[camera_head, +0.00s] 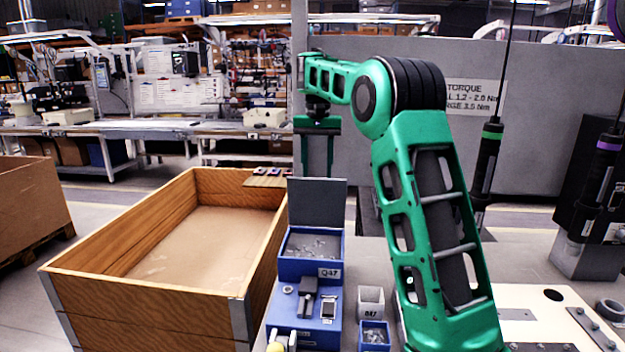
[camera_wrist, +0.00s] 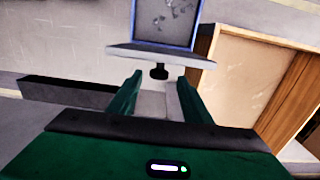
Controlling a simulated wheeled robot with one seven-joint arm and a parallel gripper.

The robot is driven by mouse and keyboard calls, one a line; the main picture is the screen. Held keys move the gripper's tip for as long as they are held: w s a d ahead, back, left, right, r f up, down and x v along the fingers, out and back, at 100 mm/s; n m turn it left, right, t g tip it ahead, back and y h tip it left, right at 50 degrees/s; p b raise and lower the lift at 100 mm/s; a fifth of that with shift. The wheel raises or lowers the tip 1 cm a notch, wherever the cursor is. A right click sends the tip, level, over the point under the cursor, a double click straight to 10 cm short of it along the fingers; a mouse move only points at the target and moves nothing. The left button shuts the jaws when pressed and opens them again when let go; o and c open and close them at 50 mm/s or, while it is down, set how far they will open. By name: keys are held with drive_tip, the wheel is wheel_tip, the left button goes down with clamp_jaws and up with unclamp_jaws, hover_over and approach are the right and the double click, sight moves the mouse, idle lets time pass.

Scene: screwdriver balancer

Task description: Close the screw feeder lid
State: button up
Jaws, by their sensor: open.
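The screw feeder is a blue box (camera_head: 311,268) with a label and loose screws inside. Its grey lid (camera_head: 317,203) stands upright at the back edge, open. In the wrist view the lid (camera_wrist: 160,57) shows nearly edge-on as a pale strip, with the screw-filled opening (camera_wrist: 168,18) beyond it. A black knob (camera_wrist: 159,72) sticks out from the lid's outer side. My gripper (camera_head: 317,170) points down behind the lid, its fingertips partly hidden by it. In the wrist view my gripper (camera_wrist: 159,78) is open, with the knob between the fingertips, seemingly untouched.
A large wooden crate (camera_head: 150,290) stands left of the feeder. A screwdriver (camera_head: 487,165) hangs to the right of my arm. A grey panel (camera_head: 430,90) rises behind.

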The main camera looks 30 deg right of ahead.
sight(317, 200)
drive_tip(key=shift+f, duration=1.35)
